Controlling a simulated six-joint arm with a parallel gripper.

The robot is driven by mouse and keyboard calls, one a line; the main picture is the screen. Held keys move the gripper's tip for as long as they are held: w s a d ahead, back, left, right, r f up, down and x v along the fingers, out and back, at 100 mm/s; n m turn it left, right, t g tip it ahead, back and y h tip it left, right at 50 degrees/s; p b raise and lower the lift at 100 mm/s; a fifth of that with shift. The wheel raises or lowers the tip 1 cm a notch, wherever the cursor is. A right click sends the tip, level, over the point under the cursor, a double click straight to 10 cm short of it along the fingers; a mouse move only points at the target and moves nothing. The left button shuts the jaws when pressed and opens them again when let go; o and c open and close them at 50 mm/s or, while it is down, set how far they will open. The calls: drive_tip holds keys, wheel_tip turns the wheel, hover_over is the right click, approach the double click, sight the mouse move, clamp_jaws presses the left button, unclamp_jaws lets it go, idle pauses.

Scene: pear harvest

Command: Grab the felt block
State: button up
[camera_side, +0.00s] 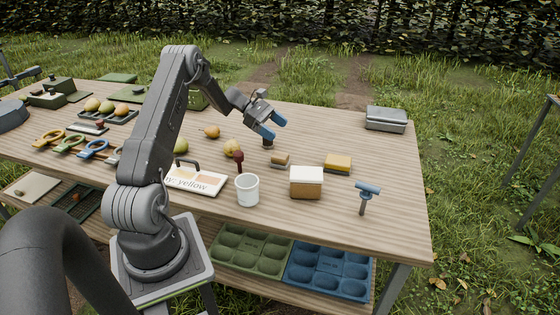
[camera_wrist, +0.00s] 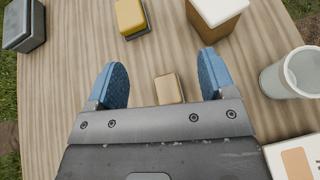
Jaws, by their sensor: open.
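A small block with a tan top and a dark grey underside (camera_side: 280,160), which looks like the felt block, lies on the wooden table right of the middle in the side view. In the wrist view the tan block (camera_wrist: 168,89) shows between my two blue fingers, nearer the right one, with its lower end close to the gripper body's edge. My gripper (camera_side: 272,126) is open and empty, above the table and up and left of the block in the side view. In the wrist view the open gripper (camera_wrist: 162,78) has a wide gap between its fingers.
Near the block are a yellow block with a dark base (camera_side: 338,162), a white-topped brown box (camera_side: 306,182), a white cup (camera_side: 247,190) and a blue-headed tool (camera_side: 367,193). A grey case (camera_side: 386,119) stands at the far right. Pears lie to the left.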

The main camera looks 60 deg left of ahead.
sight(274, 153)
drive_tip(key=shift+s+a+f+n+t, duration=0.3)
drive_tip(key=shift+a+f, duration=0.3)
drive_tip(key=shift+f, duration=0.7)
drive_tip(key=shift+s+a+f+n+t, duration=0.2)
drive_tip(key=shift+a+f+n, duration=0.35)
drive_tip(key=shift+f, duration=0.7)
drive_tip(key=shift+s+a+f+n+t, duration=0.15)
drive_tip(key=shift+a+f+n+t, duration=0.15)
drive_tip(key=shift+a+f, duration=0.7)
drive_tip(key=f, duration=0.2)
drive_tip(key=d+f, duration=0.1)
drive_tip(key=shift+w+f, duration=0.2)
drive_tip(key=shift+f, duration=0.2)
drive_tip(key=shift+x, duration=0.8)
drive_tip(key=shift+w+d+f, duration=0.1)
drive_tip(key=shift+w+d, duration=0.15)
drive_tip(key=shift+d, duration=0.1)
drive_tip(key=shift+c, duration=0.2)
drive_tip(key=c, duration=1)
drive_tip(key=shift+o, duration=0.2)
